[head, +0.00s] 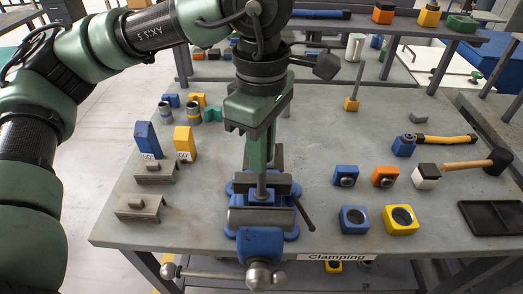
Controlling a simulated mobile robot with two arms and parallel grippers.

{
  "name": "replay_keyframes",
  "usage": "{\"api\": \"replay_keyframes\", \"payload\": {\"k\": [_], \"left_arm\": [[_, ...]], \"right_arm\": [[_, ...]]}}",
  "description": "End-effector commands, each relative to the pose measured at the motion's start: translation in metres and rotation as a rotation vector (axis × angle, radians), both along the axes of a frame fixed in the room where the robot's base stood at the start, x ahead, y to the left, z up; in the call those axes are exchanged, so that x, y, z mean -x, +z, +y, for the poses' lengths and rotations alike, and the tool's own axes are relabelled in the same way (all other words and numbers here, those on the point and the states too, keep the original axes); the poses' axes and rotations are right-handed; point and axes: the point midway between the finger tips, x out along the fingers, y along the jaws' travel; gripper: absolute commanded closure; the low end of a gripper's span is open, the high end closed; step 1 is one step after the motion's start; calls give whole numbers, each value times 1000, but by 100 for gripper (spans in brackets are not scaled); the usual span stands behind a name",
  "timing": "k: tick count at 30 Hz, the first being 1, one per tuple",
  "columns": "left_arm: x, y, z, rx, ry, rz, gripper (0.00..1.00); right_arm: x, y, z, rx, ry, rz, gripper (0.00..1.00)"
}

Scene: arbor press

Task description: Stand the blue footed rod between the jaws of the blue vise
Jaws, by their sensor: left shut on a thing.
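My left gripper (261,150) comes down from above over the blue vise (260,243), with its green fingers shut on a grey rod. The rod (261,184) is upright below the fingertips, in line with the grey jaws of the vise. The vise's handle bar lies at the table's front edge. My right gripper is not in view.
Blue and yellow blocks (185,142) and grey brackets (139,208) stand left. A yellow-footed rod (352,90) stands behind. To the right are ring blocks (400,220), a hammer (466,165) and a black tray (490,218).

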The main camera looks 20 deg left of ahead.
Motion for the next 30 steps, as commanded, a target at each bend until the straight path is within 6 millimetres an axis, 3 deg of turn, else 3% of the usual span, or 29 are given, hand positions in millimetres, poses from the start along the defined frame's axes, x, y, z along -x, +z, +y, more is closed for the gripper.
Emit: {"api": "replay_keyframes", "payload": {"k": [12,13,15,16,25,30], "left_arm": [[0,-1,0,1,0,-2,100],[0,-1,0,1,0,-2,82],[0,-1,0,1,0,-2,63],[0,-1,0,1,0,-2,59],[0,-2,0,-1,-1,2,59],[-1,13,-1,1,0,-2,59]], "right_arm": [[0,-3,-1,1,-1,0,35],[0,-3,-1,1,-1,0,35],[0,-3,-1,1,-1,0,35],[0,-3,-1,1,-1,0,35],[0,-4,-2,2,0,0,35],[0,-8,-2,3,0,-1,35]]}}
